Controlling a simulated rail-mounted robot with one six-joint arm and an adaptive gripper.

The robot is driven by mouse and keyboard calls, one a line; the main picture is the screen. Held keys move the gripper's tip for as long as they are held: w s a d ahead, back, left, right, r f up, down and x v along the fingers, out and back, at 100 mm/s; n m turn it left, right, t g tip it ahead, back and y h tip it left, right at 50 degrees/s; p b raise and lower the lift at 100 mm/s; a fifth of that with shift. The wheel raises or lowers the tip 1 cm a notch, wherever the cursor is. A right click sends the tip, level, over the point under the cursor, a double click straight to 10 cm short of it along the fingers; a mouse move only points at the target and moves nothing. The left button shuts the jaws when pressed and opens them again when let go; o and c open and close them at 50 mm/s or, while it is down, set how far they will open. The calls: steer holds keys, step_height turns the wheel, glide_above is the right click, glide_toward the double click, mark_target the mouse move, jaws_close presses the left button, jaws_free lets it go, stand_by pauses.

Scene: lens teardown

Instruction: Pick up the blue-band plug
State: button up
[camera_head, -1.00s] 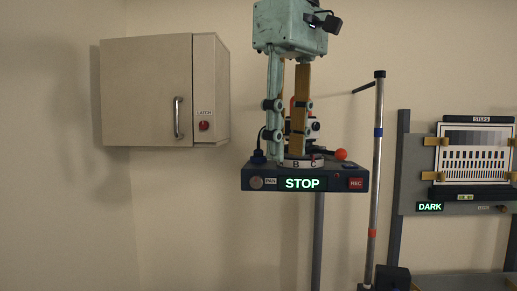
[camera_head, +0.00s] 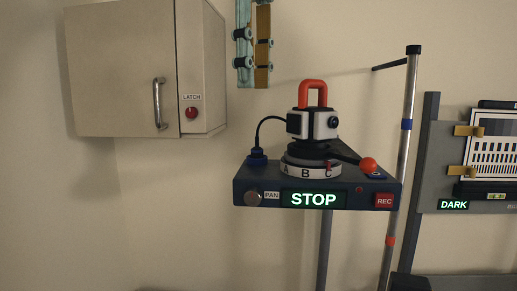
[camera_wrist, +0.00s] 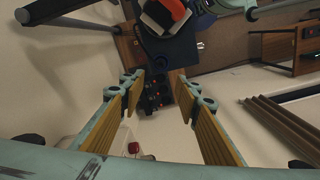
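A blue plug (camera_head: 257,157) with a black cable sits on the left end of the dark console (camera_head: 222,190); I take it as the blue-band plug. Its cable arcs up to a white and black camera-like unit (camera_head: 312,123) with an orange handle. My gripper (camera_head: 252,82) hangs above and left of that unit, fingers down, apart from the plug. In the wrist view my gripper (camera_wrist: 160,90) is open, with nothing between its fingers. The console (camera_wrist: 172,52) shows beyond the fingertips there; I cannot make out the plug clearly.
A lever with an orange ball (camera_head: 368,164) sticks out right of the unit. A pole (camera_head: 400,170) stands right of the console, and a chart stand (camera_head: 428,150) beyond it. A wall cabinet (camera_head: 120,70) is at left. A dark box with red lights (camera_wrist: 157,92) lies below.

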steer(key=shift+s, duration=0.1)
stand_by(0.3)
glide_above(255, 147)
steer(key=shift+w+f+b, duration=0.2)
steer(key=shift+f+b, duration=0.25)
steer(key=shift+f, duration=3.8)
steer(key=shift+f, duration=0.15)
steer(key=shift+f, duration=2.45)
steer(key=shift+c, duration=0.4)
steer(key=c, duration=0.7)
